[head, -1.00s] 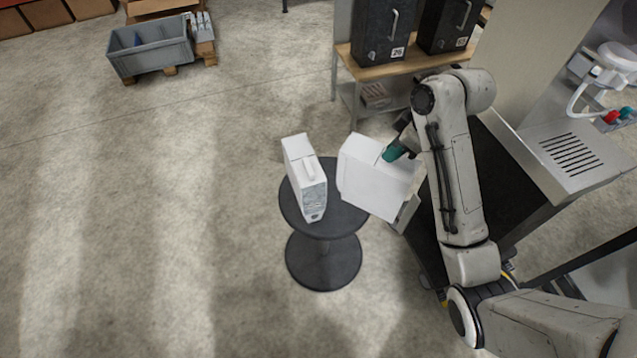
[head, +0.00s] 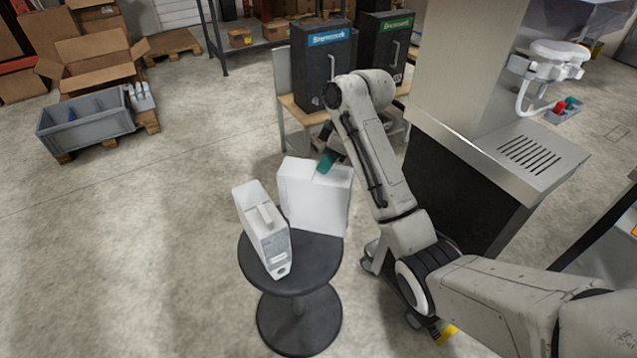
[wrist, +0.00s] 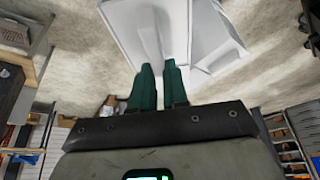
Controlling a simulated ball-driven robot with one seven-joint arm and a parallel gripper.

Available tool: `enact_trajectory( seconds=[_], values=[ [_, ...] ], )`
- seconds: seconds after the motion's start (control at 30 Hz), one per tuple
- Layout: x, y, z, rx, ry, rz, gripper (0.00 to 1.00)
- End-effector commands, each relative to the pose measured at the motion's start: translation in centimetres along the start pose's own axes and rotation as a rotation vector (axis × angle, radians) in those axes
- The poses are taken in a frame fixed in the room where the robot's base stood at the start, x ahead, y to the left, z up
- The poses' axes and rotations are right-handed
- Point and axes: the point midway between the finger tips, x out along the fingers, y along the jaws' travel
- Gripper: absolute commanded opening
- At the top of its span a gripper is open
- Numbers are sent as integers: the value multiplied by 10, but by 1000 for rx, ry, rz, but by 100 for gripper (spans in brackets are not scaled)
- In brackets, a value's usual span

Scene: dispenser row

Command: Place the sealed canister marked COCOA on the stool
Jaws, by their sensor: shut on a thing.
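My gripper (head: 326,163), with teal fingers, is shut on the top of a white canister (head: 317,203). The wrist view shows the fingers (wrist: 158,80) at the held white canister (wrist: 125,25). No name is readable on it. The canister is at the back right of the round dark stool (head: 322,262), its lower end in front of or over the stool top; I cannot tell whether it touches. A second white canister (head: 262,235), with a handle and a grey label, stands on the stool's left side, close beside the held one. Its marking is too small to read.
Two black dispensers (head: 322,65) stand on a wooden-topped table behind. A steel-topped counter (head: 535,155) is at the right. A grey crate (head: 85,125) and cardboard boxes (head: 90,55) sit at the back left. The floor left of the stool is clear.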

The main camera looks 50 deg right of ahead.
Motion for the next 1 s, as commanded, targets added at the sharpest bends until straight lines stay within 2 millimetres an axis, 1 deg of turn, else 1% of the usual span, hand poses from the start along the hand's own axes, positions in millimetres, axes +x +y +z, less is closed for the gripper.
enact_trajectory(
  seconds=[0.03, 0.13, 0.4, 0.6, 0.7, 1.0],
  values=[
    [7, 6, -3, -1, 0, 2, 0],
    [22, 12, -6, -1, 0, 4, 0],
    [42, 21, -10, -1, 1, 4, 0],
    [66, 21, 1, 0, 1, 4, 0],
    [70, 21, 2, -1, 2, 5, 0],
    [72, 21, 3, -1, 2, 5, 0]
  ],
)
